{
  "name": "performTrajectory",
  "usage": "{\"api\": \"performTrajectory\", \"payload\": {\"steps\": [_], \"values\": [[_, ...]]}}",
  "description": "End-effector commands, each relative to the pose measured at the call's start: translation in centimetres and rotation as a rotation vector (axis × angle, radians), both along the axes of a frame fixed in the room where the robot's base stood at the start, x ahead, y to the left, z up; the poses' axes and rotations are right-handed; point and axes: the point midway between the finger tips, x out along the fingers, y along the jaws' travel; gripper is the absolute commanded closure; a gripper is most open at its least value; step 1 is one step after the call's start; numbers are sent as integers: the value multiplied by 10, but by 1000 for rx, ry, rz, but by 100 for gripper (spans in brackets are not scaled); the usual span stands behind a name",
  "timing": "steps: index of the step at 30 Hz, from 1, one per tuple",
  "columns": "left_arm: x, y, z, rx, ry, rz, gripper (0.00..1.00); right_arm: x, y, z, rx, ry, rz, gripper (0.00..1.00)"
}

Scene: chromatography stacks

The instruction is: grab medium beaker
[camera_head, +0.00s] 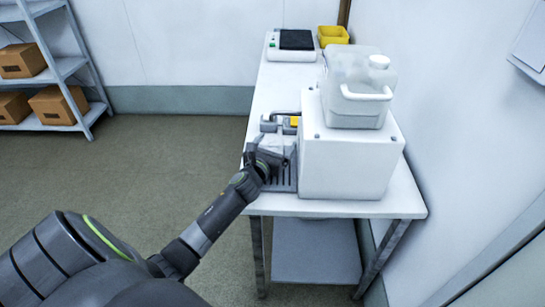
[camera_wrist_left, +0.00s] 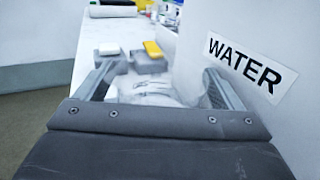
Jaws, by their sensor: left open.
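A clear beaker (camera_wrist_left: 155,92) with printed marks lies between the open fingers of my left gripper (camera_wrist_left: 160,86) in the wrist view. Its lower part is hidden behind the gripper body. In the head view the beaker (camera_head: 271,143) shows faintly as a pale clear shape just beyond my left gripper (camera_head: 272,156), at the table's left side. The fingers stand apart on either side of it; I cannot tell whether either touches it. My right gripper is not in view.
A white dispenser box (camera_head: 347,160) labelled WATER (camera_wrist_left: 250,64) stands close on the right, with a clear jug (camera_head: 357,95) on top. A slatted tray (camera_head: 287,181) lies beside it. Grey and yellow-topped blocks (camera_wrist_left: 152,50) are just beyond. A device (camera_head: 291,46) and yellow bin (camera_head: 333,35) stand farther back.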

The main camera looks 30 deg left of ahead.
Motion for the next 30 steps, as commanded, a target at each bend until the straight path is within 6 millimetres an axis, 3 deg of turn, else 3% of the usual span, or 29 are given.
{"api": "performTrajectory", "payload": {"steps": [4, 18, 30], "values": [[0, 0, 0, 0, 0, 0, 13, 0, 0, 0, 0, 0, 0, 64], [0, 0, 1, 0, -2, -1, 71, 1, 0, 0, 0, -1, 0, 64], [-1, 2, 5, 1, -1, 0, 71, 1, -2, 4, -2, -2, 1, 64]]}}
